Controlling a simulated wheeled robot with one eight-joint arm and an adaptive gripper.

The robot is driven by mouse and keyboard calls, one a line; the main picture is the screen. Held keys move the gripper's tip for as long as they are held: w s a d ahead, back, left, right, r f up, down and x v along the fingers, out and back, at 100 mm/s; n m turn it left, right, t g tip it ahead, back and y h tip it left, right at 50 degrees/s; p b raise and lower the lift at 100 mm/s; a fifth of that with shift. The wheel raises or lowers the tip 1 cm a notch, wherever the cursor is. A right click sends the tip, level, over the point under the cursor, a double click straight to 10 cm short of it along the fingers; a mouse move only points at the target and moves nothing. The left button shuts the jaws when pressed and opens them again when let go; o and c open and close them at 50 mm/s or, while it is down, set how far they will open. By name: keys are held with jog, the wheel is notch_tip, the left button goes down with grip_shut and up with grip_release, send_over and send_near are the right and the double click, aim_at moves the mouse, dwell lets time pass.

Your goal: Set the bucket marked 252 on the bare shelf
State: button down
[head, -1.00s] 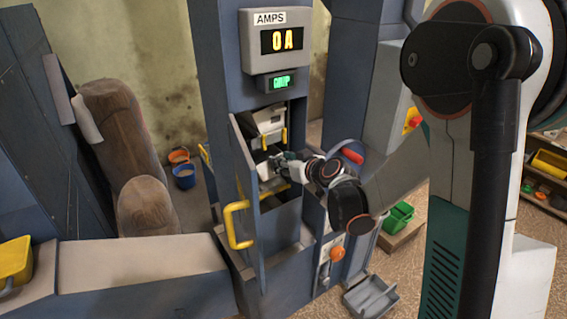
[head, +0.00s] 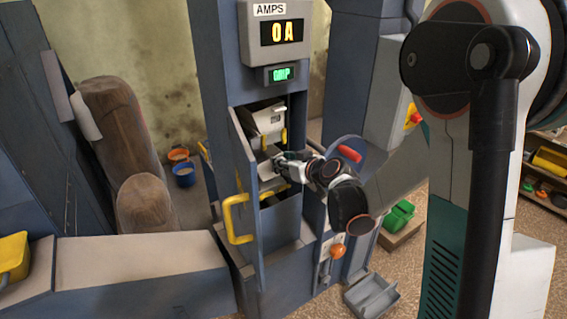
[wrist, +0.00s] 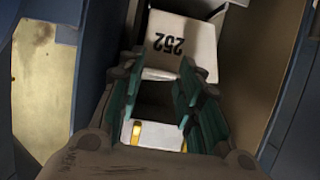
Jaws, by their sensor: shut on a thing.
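The pale bucket marked 252 (wrist: 178,45) fills the upper middle of the wrist view, its number upside down there. My gripper (wrist: 158,75) has its teal-padded fingers on either side of the bucket's near edge and is shut on it. In the head view my gripper (head: 280,162) is in the opening of the blue elevator casing (head: 290,225), with the pale bucket (head: 268,172) at its tip, partly hidden. Another pale bucket (head: 264,120) hangs tilted above, over yellow clips. I cannot pick out a bare shelf for certain.
A red-handled lever (head: 348,154) is close to my wrist. Blue casing walls flank my gripper closely.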

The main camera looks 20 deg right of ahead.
jog(key=shift+w+d+r, duration=0.1)
jog(key=shift+w+d, duration=0.25)
jog(key=shift+d, duration=0.2)
jog(key=c, duration=1.2)
grip_release()
jog(key=shift+o, duration=0.7)
jog(key=shift+w+d+f, duration=0.25)
jog(key=shift+w+d, duration=0.05)
jog(key=shift+d, duration=0.05)
jog(key=shift+s+a, duration=0.2)
jog(key=shift+a, duration=0.05)
jog(key=shift+s+a, duration=0.1)
